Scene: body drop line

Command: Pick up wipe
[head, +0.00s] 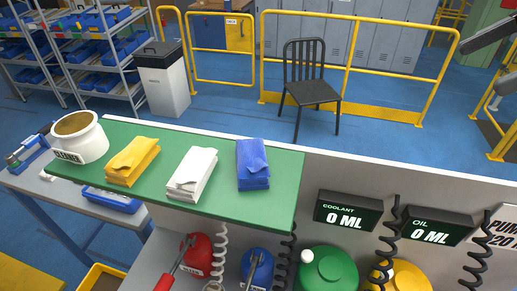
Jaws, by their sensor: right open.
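Three folded wipe stacks lie in a row on a green-topped shelf (225,212): a yellow stack of wipes (133,162) at left, a white stack of wipes (192,174) in the middle, and a blue stack of wipes (252,165) at right. Each has a loose fold raised on top. My right gripper (482,67) shows at the upper right edge, its two dark fingers spread apart with nothing between them. It is well to the right of the wipes and touches none of them. My left gripper is out of view.
A white labelled pot (88,148) stands at the shelf's left end. Below are a red can (197,256), a blue can (258,270), a green container (330,270) and coiled hoses. Coolant (347,213) and oil (430,229) displays read 0 ML. A chair (311,90) stands behind.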

